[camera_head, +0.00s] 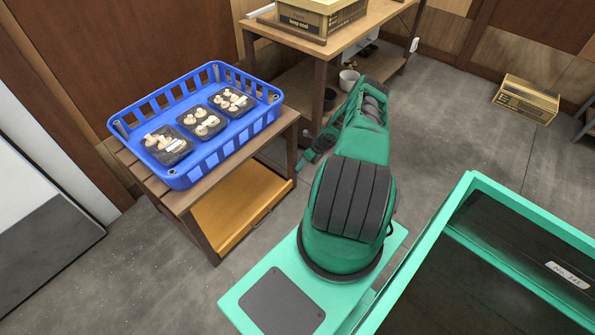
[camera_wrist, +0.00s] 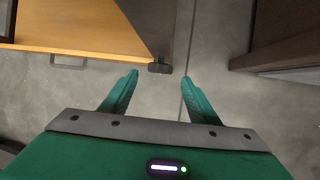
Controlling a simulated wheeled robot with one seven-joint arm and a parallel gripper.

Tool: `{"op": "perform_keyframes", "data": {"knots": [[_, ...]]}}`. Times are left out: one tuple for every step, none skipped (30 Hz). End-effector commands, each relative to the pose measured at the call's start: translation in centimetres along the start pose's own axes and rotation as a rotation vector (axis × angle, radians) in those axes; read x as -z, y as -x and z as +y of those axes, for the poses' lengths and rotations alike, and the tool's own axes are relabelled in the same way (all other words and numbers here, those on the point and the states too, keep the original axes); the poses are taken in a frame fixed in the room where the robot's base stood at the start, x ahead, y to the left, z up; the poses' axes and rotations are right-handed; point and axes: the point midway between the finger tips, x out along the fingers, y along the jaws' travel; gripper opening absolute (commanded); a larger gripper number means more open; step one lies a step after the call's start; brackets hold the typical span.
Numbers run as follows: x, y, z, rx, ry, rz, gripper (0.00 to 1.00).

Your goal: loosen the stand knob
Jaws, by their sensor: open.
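The wooden stand (camera_head: 215,186) is at left in the head view, with an orange-brown lower board or drawer (camera_head: 240,208). In the wrist view that board (camera_wrist: 85,32) is at upper left, with a grey handle (camera_wrist: 68,62) on its front edge. A small dark block (camera_wrist: 159,68) is at the near corner of the stand; I cannot tell whether it is the knob. My gripper (camera_wrist: 158,77) is open, with nothing between its green fingers. In the picture its fingertips flank the dark block; the gap in depth is unclear.
A blue crate (camera_head: 188,178) with several mushroom packs stands on the stand. A wooden bench (camera_head: 330,45) with a cardboard box is behind. A dark bench part (camera_wrist: 275,55) is at the wrist view's right. Another box (camera_head: 527,98) lies on the floor. The grey floor between is open.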

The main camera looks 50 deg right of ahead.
Motion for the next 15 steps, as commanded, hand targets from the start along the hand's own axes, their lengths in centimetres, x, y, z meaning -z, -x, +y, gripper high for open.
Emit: {"op": "perform_keyframes", "data": {"knots": [[0.1, -1.0, 0.1, -0.001, 0.0, 0.001, 0.55], [0.1, -1.5, 0.0, 0.0, 0.0, 0.001, 0.55], [0.1, -2.1, 0.0, 0.0, -0.001, 0.001, 0.55], [0.1, -2.5, 0.0, 0.001, -0.001, 0.0, 0.55], [0.1, -2.9, 0.0, 0.0, -0.001, 0.001, 0.55], [0.1, -3.4, 0.0, 0.0, 0.0, 0.0, 0.55], [0.1, -3.8, 0.0, 0.0, 0.0, 0.0, 0.55], [0.1, -4.1, 0.0, -0.001, 0.0, 0.0, 0.55], [0.0, -4.5, -0.1, 0.001, 0.0, -0.001, 0.55], [0.0, -4.7, -0.1, 0.001, 0.0, -0.001, 0.55], [0.1, -5.0, -0.1, 0.0, 0.0, -0.001, 0.55], [0.0, -5.2, -0.1, 0.0, 0.0, -0.001, 0.55], [0.0, -5.4, -0.1, 0.0, 0.0, 0.0, 0.55], [0.0, -5.5, -0.1, -0.001, 0.001, 0.0, 0.55], [0.0, -5.6, -0.1, 0.0, 0.001, 0.0, 0.55]]}}
